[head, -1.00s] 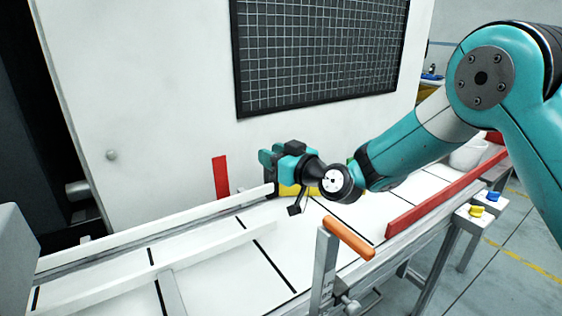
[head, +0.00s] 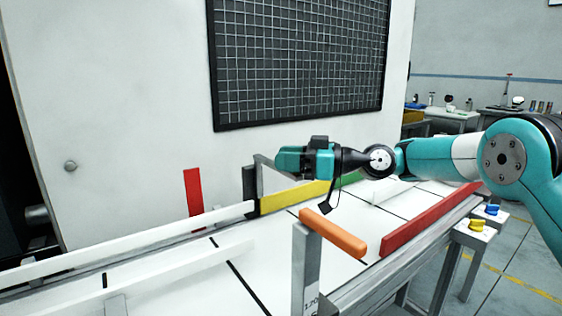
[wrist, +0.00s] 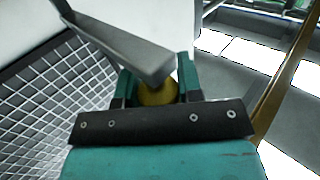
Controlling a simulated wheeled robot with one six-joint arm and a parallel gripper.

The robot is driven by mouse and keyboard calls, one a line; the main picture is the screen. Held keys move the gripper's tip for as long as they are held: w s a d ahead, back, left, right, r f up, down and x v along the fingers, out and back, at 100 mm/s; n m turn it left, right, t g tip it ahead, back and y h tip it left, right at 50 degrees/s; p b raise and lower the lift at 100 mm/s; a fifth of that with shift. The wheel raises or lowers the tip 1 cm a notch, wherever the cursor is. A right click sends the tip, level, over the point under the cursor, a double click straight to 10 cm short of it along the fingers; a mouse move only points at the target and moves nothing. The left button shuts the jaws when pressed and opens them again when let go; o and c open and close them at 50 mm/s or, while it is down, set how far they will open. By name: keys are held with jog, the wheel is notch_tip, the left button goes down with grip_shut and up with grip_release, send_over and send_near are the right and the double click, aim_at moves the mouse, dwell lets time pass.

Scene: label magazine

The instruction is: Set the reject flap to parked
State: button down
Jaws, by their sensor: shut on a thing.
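My gripper (head: 283,160) is above the back edge of the white conveyor bed, pointing left. In the wrist view its fingers (wrist: 156,86) are closed around a yellow knob (wrist: 157,95). The knob is at the end of a grey metal bar (wrist: 122,42), which appears to be the reject flap's arm. In the head view, a grey bar (head: 270,176) rises beside a black post (head: 250,191) and reaches the gripper; the knob is hidden there. A yellow strip (head: 292,197) and a partly covered green strip (head: 350,179) run along the back edge.
A red upright plate (head: 193,198) stands left of the post. An orange handle (head: 333,235) on a grey post is in the foreground. A red rail (head: 430,218) lines the right side, near yellow (head: 477,226) and blue (head: 491,210) knobs. A gridded panel (head: 300,62) hangs behind.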

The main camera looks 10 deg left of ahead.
jog(key=shift+w+d, duration=0.15)
jog(key=c, duration=0.8)
grip_release()
